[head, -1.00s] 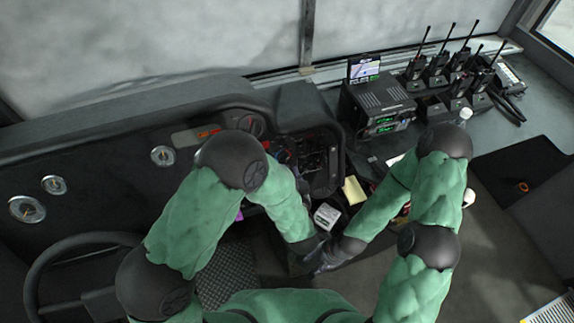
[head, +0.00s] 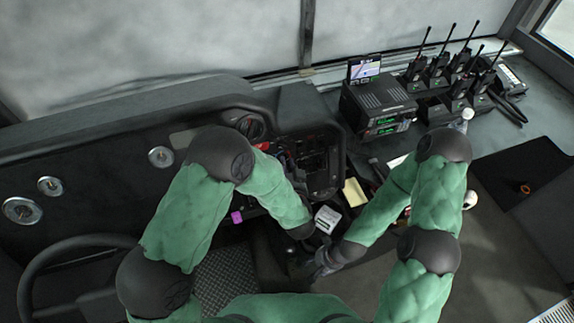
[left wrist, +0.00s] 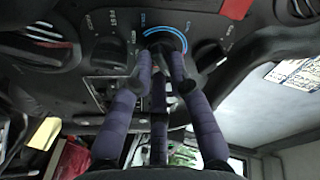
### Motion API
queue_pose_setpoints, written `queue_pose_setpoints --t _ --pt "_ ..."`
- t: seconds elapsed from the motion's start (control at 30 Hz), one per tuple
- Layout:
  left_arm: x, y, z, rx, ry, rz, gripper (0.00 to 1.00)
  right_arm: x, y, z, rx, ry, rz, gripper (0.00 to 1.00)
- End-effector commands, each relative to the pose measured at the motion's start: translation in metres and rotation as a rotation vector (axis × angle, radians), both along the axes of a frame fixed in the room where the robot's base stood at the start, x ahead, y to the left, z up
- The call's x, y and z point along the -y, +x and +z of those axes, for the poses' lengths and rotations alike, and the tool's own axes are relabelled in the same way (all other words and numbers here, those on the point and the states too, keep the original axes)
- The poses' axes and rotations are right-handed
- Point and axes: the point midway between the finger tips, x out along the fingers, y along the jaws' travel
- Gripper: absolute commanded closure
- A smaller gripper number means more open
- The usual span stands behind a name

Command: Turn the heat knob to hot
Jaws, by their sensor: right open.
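In the left wrist view, a round dark knob (left wrist: 163,40) with a blue arc over it sits on the dashboard panel, between two other dark knobs. My left gripper (left wrist: 158,74) has its purple-wrapped fingers apart, with the tips just in front of and below this knob. Whether they touch it is unclear. The knob's pointer is not clear.
Another knob (left wrist: 109,52) is left of the blue-marked one, and one more (left wrist: 209,55) is right. A radio unit (head: 378,108) and several walkie-talkies (head: 462,75) stand at the right. The steering wheel (head: 40,270) is at lower left. A yellow note (head: 355,192) lies near the right forearm.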

Motion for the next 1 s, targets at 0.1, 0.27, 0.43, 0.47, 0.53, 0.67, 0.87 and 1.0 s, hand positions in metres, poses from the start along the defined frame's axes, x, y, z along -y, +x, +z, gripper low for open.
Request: queue_pose_setpoints --t 0.1,0.27,0.43,0.47,0.53,0.67,0.87,1.0 --pt "0.0 0.0 0.0 -0.004 0.007 -0.003 1.0 0.0 0.0 0.002 0.0 0.0 0.0 0.57" --pt "-0.001 -0.001 0.001 -0.018 0.044 -0.016 1.0 0.0 0.0 0.01 0.0 0.0 0.0 0.57" --pt "-0.001 -0.001 0.003 -0.046 0.129 -0.05 1.0 0.0 0.0 0.026 0.0 0.0 0.0 0.57" --pt "-0.001 -0.001 0.003 -0.052 0.149 -0.057 1.0 0.0 0.0 0.029 0.0 0.0 0.0 0.57" --pt "-0.002 -0.002 0.003 -0.07 0.199 -0.076 1.0 0.0 0.0 0.038 0.0 0.0 0.0 0.57" --pt "-0.002 -0.001 0.004 -0.102 0.302 -0.116 1.0 0.0 0.0 0.054 0.0 0.0 0.0 0.57" --pt "-0.003 -0.002 0.004 -0.154 0.46 -0.178 1.0 0.0 0.0 0.075 0.0 0.0 0.0 0.57" --pt "-0.003 -0.002 0.003 -0.184 0.558 -0.214 1.0 0.0 0.0 0.087 0.0 0.0 0.0 0.57"
